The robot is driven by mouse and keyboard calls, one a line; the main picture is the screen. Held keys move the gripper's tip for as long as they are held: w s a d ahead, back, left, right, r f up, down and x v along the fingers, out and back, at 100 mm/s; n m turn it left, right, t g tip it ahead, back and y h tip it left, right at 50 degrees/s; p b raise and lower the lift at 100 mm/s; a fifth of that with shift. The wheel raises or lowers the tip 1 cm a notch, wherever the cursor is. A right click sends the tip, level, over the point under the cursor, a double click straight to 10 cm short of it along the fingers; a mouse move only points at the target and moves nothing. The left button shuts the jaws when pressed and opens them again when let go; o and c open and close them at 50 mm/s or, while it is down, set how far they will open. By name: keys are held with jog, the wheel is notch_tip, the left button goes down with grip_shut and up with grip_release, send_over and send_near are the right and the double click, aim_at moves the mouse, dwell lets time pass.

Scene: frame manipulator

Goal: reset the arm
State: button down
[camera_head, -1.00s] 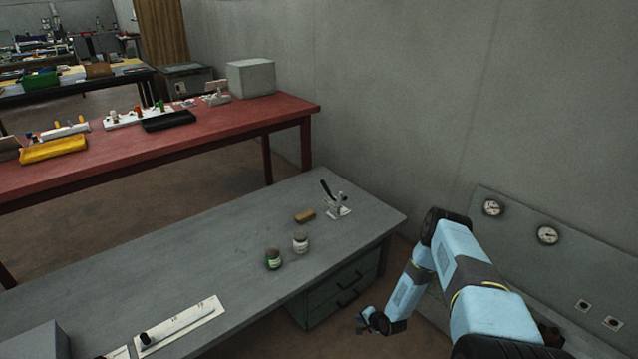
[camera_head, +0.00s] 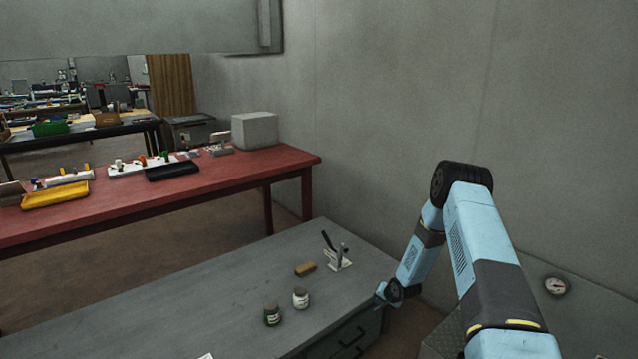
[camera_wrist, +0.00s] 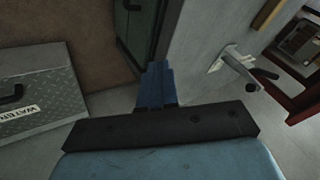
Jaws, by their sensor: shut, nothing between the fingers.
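My blue arm reaches in from the lower right of the head view, bent at a high elbow. My gripper (camera_head: 381,293) hangs at its end, beside the right end of the grey bench (camera_head: 215,290). In the wrist view my gripper (camera_wrist: 157,82) shows as blue fingers lying together, with nothing between them. The bench edge and its dark drawer cabinet (camera_wrist: 135,30) lie beyond the fingers.
On the bench stand a metal lever clamp (camera_head: 338,257), a brown block (camera_head: 305,269) and two jars (camera_head: 272,315). A red table (camera_head: 150,200) stands behind. A metal box (camera_wrist: 40,95) is at left in the wrist view.

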notch_tip(320, 180, up, 25)
jog(key=d+n+h, duration=0.2)
jog(key=s+r+h, duration=0.1)
jog(key=s+r, duration=0.3)
jog(key=r, duration=0.3)
jog(key=s+r+n, duration=0.1)
jog(key=s+r, duration=0.2)
jog(key=r, duration=0.4)
jog(key=s+r+h, duration=0.1)
jog(key=s+r, duration=0.3)
jog(key=r, duration=0.3)
jog(key=s+r+n, duration=0.1)
jog(key=s+r, duration=1.3)
jog(key=s, duration=0.5)
jog(key=s+a+r+n+g+y, duration=0.1)
jog(key=s+a+r+n, duration=0.1)
jog(key=s, duration=1.7)
jog(key=shift+a, duration=0.1)
